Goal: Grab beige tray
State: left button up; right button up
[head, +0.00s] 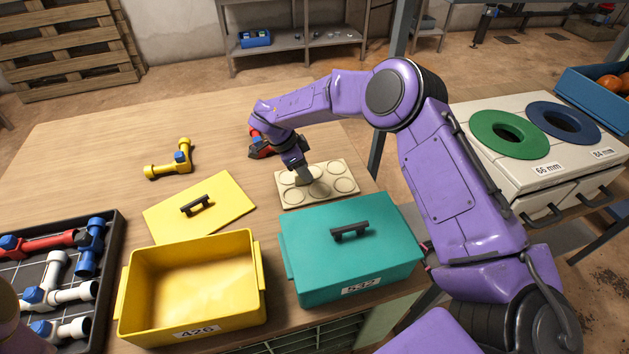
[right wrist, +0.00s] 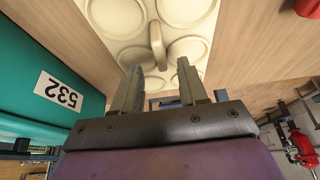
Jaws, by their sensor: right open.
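The beige tray (head: 334,176) lies flat on the wooden table, behind the teal box. It has several round recesses and an upright handle in its middle. In the right wrist view the tray (right wrist: 186,12) fills the top, with its handle (right wrist: 157,46) standing out. My right gripper (head: 303,178) is over the tray, pointing down and hiding part of it. In the right wrist view its fingers (right wrist: 158,85) are apart and empty. The handle appears in line with the gap between them; I cannot tell whether it is inside the gap. My left gripper is not in view.
The lidded teal box (head: 350,245) stands just in front of the tray. An open yellow box (head: 190,290), its yellow lid (head: 225,200) and a yellow pipe piece (head: 170,162) are to the left. A red pipe piece (head: 259,146) lies behind my right gripper.

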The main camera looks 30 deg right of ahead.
aim_at(316, 178)
jog(key=x, duration=0.3)
jog(key=shift+w, duration=0.3)
jog(key=shift+s+f, duration=0.15)
jog(key=shift+f, duration=0.1)
jog(key=shift+s, duration=0.1)
grip_shut()
